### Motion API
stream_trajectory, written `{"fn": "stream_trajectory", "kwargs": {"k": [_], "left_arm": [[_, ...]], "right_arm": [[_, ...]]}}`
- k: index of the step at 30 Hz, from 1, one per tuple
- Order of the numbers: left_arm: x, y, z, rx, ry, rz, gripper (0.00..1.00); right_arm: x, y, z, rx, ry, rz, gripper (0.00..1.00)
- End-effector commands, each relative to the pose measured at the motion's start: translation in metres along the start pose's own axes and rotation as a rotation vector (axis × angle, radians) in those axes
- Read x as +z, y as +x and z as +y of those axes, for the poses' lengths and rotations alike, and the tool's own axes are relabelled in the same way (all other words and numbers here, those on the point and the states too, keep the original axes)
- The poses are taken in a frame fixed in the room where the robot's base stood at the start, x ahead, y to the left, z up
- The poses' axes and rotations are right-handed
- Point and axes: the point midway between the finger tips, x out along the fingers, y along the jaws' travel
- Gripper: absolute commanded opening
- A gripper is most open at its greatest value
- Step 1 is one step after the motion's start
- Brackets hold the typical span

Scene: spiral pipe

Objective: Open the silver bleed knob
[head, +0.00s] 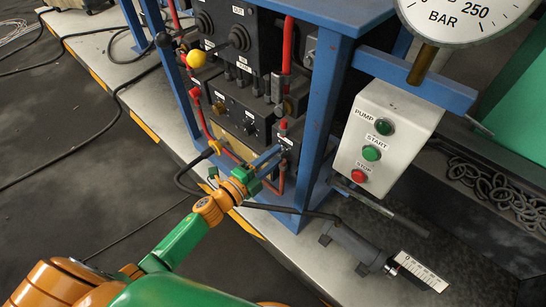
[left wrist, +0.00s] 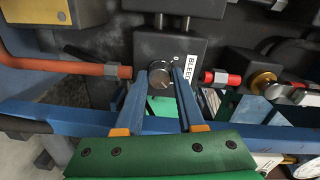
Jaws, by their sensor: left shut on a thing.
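The silver bleed knob (left wrist: 160,79) is a small round knob on the front of a dark block, with a white BLEED label (left wrist: 191,68) to its right in the left wrist view. My left gripper (left wrist: 160,88) has its two blue fingers on either side of the knob and is shut on it. In the head view my left gripper (head: 278,154) reaches in from the left to the dark block at the lower part of the blue frame, and its fingers hide the knob there. My right gripper is not in view.
A blue frame post (head: 319,115) stands just right of the gripper. A white control box (head: 385,137) has PUMP, START and STOP buttons. Red pipes (left wrist: 60,67) run beside the block. A grey cylinder (head: 352,245) lies on the platform. The dark floor at left is mostly open, with cables.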

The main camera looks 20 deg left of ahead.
Motion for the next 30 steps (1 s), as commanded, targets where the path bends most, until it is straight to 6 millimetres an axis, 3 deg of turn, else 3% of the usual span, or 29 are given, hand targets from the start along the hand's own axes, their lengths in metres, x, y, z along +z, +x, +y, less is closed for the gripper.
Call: {"fn": "stream_trajectory", "kwargs": {"k": [1,4,13,22,30], "left_arm": [[0.000,0.000,0.000,-0.001,0.002,0.000,0.43],[0.000,0.000,0.000,0.000,0.001,0.000,0.68],[0.000,-0.003,0.000,0.001,0.000,0.000,0.68],[0.000,-0.060,0.000,0.003,-0.001,0.000,0.68],[0.000,-0.071,0.000,0.000,0.000,0.001,0.68]], "right_arm": [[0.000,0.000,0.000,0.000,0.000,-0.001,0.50],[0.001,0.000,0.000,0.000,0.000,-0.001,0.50],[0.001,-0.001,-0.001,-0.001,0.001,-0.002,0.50],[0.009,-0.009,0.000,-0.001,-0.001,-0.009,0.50],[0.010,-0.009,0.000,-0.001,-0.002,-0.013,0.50]]}}
